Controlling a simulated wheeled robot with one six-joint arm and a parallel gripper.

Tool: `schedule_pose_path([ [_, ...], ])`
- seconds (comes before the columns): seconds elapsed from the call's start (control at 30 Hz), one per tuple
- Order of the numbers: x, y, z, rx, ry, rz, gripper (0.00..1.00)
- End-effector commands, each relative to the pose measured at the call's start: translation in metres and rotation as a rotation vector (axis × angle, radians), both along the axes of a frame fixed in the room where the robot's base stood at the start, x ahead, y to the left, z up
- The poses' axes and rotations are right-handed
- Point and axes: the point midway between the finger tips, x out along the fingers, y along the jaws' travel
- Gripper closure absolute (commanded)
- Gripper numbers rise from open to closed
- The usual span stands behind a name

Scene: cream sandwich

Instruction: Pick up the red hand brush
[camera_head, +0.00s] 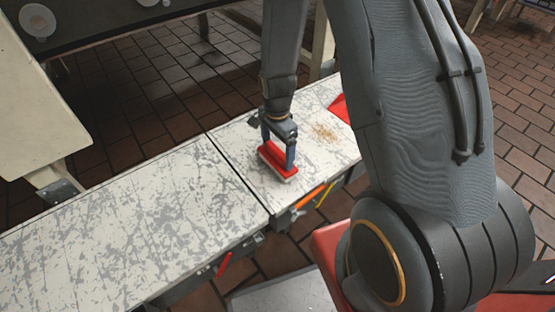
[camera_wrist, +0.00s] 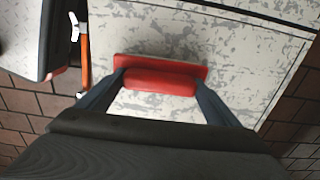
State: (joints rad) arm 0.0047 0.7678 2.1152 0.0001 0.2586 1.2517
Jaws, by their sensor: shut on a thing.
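The red hand brush (camera_head: 275,157) has a red handle and back with pale bristles below. It is at the worn white bench top, near the seam between two bench sections. My gripper (camera_head: 277,148) points down over it, with one finger on each side, shut on its red handle. In the wrist view the brush (camera_wrist: 160,82) lies across between the two fingertips of my gripper (camera_wrist: 160,84). I cannot tell whether the bristles still touch the bench.
The white bench (camera_head: 130,235) runs across the view. Brown crumbs (camera_head: 325,133) and a red object (camera_head: 340,108) lie right of the brush. An orange-handled tool (camera_head: 309,197) is at the bench's front edge. A dark-topped table (camera_head: 110,22) stands behind, over brick floor.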

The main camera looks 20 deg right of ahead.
Motion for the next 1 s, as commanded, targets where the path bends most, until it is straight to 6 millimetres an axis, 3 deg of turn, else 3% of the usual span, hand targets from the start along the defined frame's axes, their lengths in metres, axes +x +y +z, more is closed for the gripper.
schedule_pose_path([
  [0.27,0.000,0.000,0.012,0.000,-0.002,0.000,0.54],
  [0.7,0.001,0.000,0.089,0.000,-0.003,0.000,0.54],
  [1.0,0.000,0.000,0.101,0.000,0.000,0.000,0.54],
])
